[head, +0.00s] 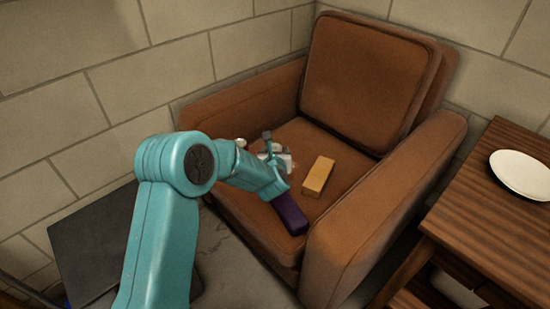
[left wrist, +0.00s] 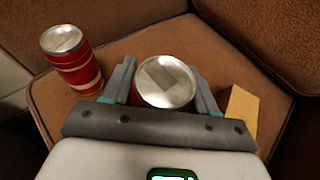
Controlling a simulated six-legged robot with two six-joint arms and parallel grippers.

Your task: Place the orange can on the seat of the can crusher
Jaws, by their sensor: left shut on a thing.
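My left gripper (head: 277,157) is over the seat of a brown armchair (head: 262,215). In the left wrist view, the left gripper (left wrist: 163,88) is shut around a red can (left wrist: 167,84) with a silver top, one finger on each side. Its lower part is hidden by the gripper. A second red can (left wrist: 72,62) with pale bands stands on the seat to the left, apart from the gripper. Both cans look red rather than clearly orange. I see nothing that I can clearly call a can crusher. My right gripper is in neither view.
A yellow-orange block (head: 318,176) lies on the seat beside the gripper. A purple block (head: 290,213) lies near the seat's front. The chair's armrests and backrest (head: 365,75) enclose the seat. A wooden side table (head: 480,200) with a white plate (head: 522,174) stands at right.

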